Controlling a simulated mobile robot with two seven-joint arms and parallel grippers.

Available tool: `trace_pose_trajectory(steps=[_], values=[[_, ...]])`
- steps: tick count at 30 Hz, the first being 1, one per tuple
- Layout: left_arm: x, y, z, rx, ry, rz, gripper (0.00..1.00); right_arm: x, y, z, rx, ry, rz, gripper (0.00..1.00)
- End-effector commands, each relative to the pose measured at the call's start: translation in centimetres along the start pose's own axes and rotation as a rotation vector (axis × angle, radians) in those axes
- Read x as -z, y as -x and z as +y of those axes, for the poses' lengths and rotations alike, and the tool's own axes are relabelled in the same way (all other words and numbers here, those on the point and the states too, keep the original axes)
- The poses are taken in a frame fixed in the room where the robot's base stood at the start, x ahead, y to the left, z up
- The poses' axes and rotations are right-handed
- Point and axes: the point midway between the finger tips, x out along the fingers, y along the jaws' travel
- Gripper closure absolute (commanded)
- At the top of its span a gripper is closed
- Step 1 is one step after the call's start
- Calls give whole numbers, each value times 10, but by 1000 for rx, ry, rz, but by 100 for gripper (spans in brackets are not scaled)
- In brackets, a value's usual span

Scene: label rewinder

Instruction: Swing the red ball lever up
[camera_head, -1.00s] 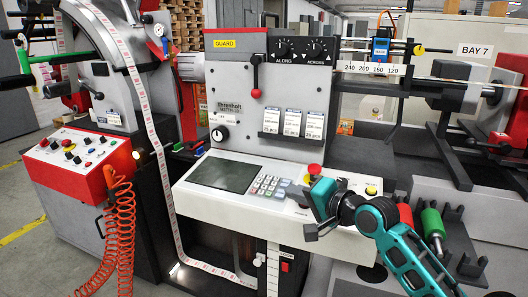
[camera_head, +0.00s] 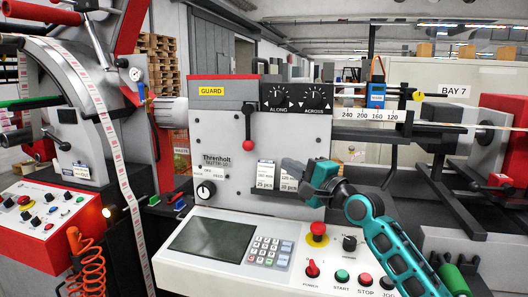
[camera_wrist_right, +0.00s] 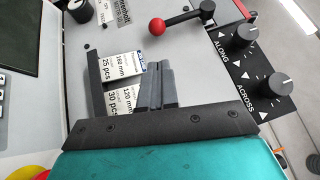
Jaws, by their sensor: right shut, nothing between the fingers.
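The red ball lever (camera_head: 248,137) hangs down from its black pivot on the grey machine panel, with the red ball at its lower end. In the right wrist view its red ball (camera_wrist_right: 157,26) shows near the top, on a black arm running to a pivot at the right. My right gripper (camera_head: 288,168) is in front of the panel, below and to the right of the ball and apart from it. Its fingers (camera_wrist_right: 158,82) are shut together and empty, and they cover part of the label cards. My left gripper is not in view.
Label cards (camera_head: 265,174) hang below the lever. The ALONG (camera_head: 279,97) and ACROSS (camera_head: 318,97) knobs sit to its right. A control desk (camera_head: 190,265) with a screen, keypad and red emergency button (camera_head: 318,229) juts out below. The panel left of the lever is mostly bare.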

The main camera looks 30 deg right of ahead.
Motion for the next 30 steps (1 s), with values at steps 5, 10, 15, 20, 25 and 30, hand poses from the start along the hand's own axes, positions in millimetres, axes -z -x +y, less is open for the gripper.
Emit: trace_pose_trajectory(steps=[5,10,15,20,25,30], values=[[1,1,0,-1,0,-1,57,0,-16,-2,3,0,0,100],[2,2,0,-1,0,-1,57,0,-42,-2,2,-2,0,100],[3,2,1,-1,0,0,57,0,-69,-1,2,-1,0,100],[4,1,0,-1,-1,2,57,0,-87,0,1,0,0,100],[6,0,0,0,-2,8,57,0,-97,0,0,1,0,100],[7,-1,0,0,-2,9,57,0,-99,0,0,1,0,100]])
